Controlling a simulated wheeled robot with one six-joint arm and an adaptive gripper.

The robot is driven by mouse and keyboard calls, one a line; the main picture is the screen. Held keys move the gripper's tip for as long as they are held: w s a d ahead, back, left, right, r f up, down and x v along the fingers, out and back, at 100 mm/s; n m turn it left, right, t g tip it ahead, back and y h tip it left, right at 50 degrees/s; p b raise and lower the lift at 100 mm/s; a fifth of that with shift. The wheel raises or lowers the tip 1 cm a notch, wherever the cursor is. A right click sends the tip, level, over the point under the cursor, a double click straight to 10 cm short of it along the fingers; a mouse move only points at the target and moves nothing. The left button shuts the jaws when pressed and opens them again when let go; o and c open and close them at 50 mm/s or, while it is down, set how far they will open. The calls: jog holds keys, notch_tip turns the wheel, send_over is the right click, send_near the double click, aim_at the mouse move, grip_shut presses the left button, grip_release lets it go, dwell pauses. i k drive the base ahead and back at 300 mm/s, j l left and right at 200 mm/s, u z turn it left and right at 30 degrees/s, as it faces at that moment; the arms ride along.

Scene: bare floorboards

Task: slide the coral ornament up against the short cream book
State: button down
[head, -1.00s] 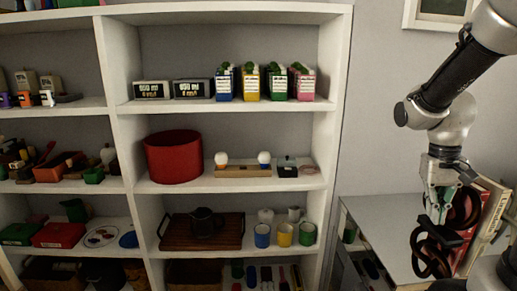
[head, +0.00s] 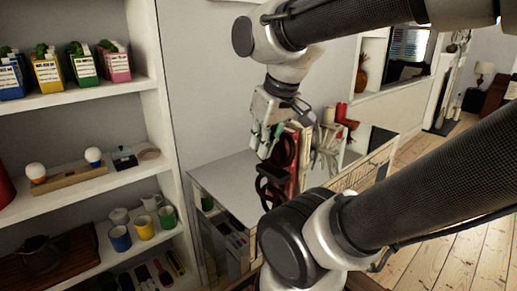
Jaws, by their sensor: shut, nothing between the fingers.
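A pale, branching coral ornament (head: 326,146) stands on the low grey-topped cabinet in the head view, just right of a short row of upright books. A cream book (head: 303,140) shows at the right end of that row, beside a red one. The gap between coral and book is too small to judge, and their lower parts are partly hidden. My gripper (head: 266,150) is shut and empty, pointing down to the left of the books. It hides part of what is behind it.
Black looped shapes (head: 272,187) stand close below my gripper. A red ornament (head: 343,114) is behind the coral. The cabinet top (head: 222,183) is clear on the left. White shelves (head: 105,184) with mugs and cartons stand at left.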

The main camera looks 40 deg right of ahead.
aim_at(316, 144)
jog(key=l+u, duration=0.1)
jog(key=l, duration=0.9)
jog(key=k+l+u, duration=0.15)
jog(key=l, duration=0.8)
jog(key=k+l+u, duration=0.15)
jog(key=l, duration=0.35)
jog(key=l+u, duration=0.1)
jog(key=l, duration=0.35)
jog(key=k+l, duration=0.15)
jog(key=l, duration=0.35)
jog(key=u, duration=0.05)
